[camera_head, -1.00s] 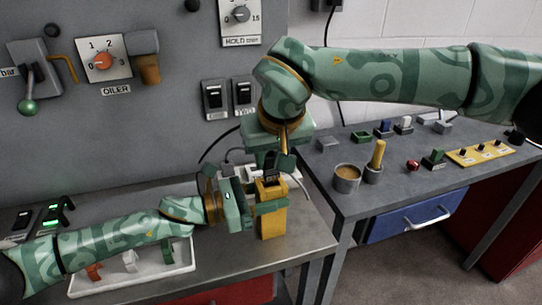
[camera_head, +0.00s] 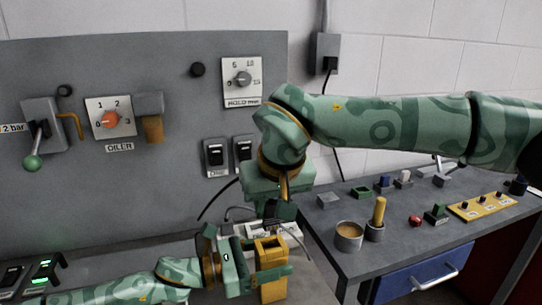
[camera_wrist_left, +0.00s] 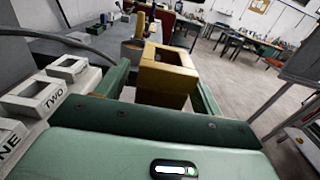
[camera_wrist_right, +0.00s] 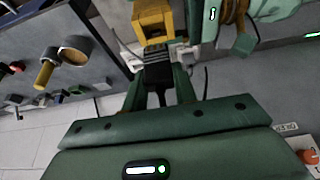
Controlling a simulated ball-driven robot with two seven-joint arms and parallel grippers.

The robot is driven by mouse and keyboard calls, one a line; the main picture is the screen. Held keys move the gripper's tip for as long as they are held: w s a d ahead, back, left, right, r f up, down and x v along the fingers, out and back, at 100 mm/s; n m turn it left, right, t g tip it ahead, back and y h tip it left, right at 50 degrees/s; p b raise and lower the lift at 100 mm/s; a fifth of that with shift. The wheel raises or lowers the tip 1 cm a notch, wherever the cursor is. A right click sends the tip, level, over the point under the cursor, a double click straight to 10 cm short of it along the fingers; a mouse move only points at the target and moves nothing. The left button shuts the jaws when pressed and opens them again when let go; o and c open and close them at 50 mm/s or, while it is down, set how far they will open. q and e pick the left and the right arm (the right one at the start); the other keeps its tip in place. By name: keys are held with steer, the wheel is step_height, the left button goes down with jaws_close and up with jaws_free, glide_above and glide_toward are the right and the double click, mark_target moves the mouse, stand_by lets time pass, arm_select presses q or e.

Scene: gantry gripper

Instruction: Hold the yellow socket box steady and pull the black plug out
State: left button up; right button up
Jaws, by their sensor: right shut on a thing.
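The yellow socket box (camera_head: 273,291) stands upright at the bottom middle of the head view, with an open hole in its top. It also shows in the left wrist view (camera_wrist_left: 165,72), where the hole looks empty. My left gripper (camera_head: 268,269) is shut on the box, with one finger on each side. My right gripper (camera_head: 277,205) is above the box, fingers down, and shut on the black plug (camera_wrist_right: 157,86). In the right wrist view the plug lies between the fingers, apart from the box (camera_wrist_right: 153,17). The plug's tip is hard to make out.
A grey panel (camera_head: 100,190) with a dial, levers and switches stands behind. White sockets (camera_wrist_left: 42,95) marked ONE and TWO sit beside the box. On the right bench (camera_head: 390,245) stand a cup (camera_head: 349,238) and small parts.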

arm_select(q)
steer(key=shift+a, duration=0.15)
steer(key=v, duration=1.1)
steer(key=shift+a, duration=0.35)
